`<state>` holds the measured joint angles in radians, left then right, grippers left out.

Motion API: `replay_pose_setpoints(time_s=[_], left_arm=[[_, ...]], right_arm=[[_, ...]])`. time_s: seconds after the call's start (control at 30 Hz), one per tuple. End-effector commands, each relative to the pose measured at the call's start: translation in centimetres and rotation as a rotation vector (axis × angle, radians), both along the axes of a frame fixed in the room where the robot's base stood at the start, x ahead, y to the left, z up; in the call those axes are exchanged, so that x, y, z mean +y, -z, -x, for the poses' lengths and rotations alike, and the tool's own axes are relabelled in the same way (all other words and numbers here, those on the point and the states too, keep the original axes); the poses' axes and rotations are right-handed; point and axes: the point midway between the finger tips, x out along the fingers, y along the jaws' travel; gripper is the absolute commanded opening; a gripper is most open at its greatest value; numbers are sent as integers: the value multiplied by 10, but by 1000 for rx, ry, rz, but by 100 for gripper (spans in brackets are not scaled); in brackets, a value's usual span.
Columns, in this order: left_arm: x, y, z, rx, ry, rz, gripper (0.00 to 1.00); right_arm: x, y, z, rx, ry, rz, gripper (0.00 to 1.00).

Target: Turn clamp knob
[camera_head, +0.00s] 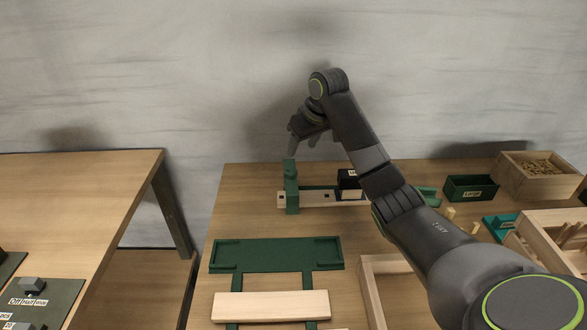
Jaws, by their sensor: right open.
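A green upright clamp (291,190) stands at the left end of a light wooden strip (322,198) on the table. Its narrow top, which may be the knob, is too small to make out clearly. My right gripper (303,146) is open, pointing down just above and slightly right of the clamp's top. Its fingers look empty, and I cannot tell whether one touches the clamp. My left gripper is out of view.
A green fixture (276,256) with a pale board (270,306) lies in front. A black block (348,182) sits right of the clamp. A green bin (470,188) and wooden crate (535,180) stand at right. A second table (85,200) is left, across a gap.

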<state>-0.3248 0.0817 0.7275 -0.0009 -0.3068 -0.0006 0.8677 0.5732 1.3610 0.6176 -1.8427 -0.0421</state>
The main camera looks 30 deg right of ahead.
Motion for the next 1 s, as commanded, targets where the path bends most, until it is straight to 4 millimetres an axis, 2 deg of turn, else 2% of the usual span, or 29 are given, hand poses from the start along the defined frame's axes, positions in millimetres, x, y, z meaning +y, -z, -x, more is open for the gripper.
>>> replay_pose_setpoints(time_s=[0.1,0.4,0.67,1.0], left_arm=[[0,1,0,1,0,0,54],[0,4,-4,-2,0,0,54],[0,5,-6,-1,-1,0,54],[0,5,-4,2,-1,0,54]], right_arm=[[3,27,-10,5,0,-4,53],[8,83,-32,5,1,-3,53],[9,103,-42,0,1,-1,53],[9,105,-43,-1,1,-1,52]])
